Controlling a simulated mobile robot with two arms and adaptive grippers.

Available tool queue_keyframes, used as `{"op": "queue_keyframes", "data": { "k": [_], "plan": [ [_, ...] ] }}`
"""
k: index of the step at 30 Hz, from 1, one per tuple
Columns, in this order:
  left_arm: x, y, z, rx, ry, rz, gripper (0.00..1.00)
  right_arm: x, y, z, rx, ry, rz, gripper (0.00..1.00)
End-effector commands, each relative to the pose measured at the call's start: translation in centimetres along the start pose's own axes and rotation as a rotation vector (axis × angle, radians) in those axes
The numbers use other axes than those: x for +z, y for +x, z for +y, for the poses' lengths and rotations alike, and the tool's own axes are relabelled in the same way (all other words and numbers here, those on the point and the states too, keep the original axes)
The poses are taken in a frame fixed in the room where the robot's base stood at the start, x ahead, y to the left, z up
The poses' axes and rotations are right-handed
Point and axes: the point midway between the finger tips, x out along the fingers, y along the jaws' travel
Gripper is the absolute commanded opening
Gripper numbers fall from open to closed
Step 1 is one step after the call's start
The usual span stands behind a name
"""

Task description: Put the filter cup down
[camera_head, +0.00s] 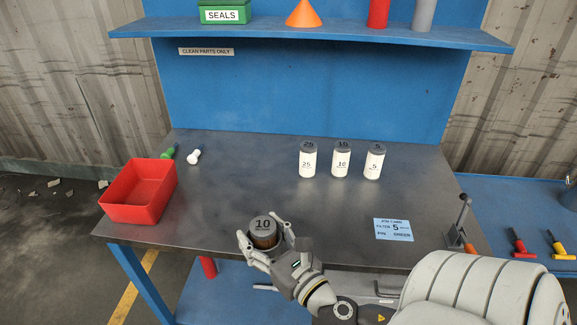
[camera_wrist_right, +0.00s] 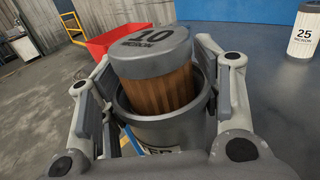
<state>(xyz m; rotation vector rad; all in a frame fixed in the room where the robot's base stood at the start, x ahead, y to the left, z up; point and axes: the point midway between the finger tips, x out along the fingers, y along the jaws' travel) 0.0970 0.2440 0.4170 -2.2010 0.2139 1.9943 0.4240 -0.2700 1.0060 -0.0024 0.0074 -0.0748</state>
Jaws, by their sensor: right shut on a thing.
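The filter cup (camera_wrist_right: 175,130) is a grey cylinder with a partly hidden label. My right gripper (camera_head: 265,240) is shut on it, with a finger on each side, at the front edge of the table. A brown pleated filter with a grey cap marked 10 micron (camera_wrist_right: 157,62) sits inside the cup and sticks up above its rim. In the head view its cap (camera_head: 263,223) hides most of the cup. I cannot tell how high the cup's bottom is. My left gripper is out of view.
White filters marked 25 (camera_head: 308,160), 10 (camera_head: 341,160) and 5 (camera_head: 374,163) stand at the back. A red bin (camera_head: 138,192) is left, near green (camera_head: 168,153) and white (camera_head: 195,157) pins. A blue job card (camera_head: 393,230) lies right. The metal table's (camera_head: 235,195) middle is clear.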

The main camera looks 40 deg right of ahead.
Motion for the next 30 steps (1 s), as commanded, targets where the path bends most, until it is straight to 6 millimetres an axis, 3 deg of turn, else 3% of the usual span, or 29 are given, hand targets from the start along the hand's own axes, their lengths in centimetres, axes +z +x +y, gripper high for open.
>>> {"op": "queue_keyframes", "data": {
  "k": [6,13,20,30],
  "plan": [
    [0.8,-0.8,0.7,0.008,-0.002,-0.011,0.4,4.0,4.0,-7.0,-0.065,-0.007,-0.008,0.27],
    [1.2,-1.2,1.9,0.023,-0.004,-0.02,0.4,8.0,6.4,-11.3,-0.104,-0.005,-0.005,0.27],
    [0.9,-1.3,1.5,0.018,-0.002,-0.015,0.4,9.3,7.5,-12.5,-0.115,0.001,-0.002,0.27],
    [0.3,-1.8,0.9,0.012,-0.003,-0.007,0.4,7.5,11.8,-11.3,-0.117,0.004,-0.003,0.27]
  ]
}}
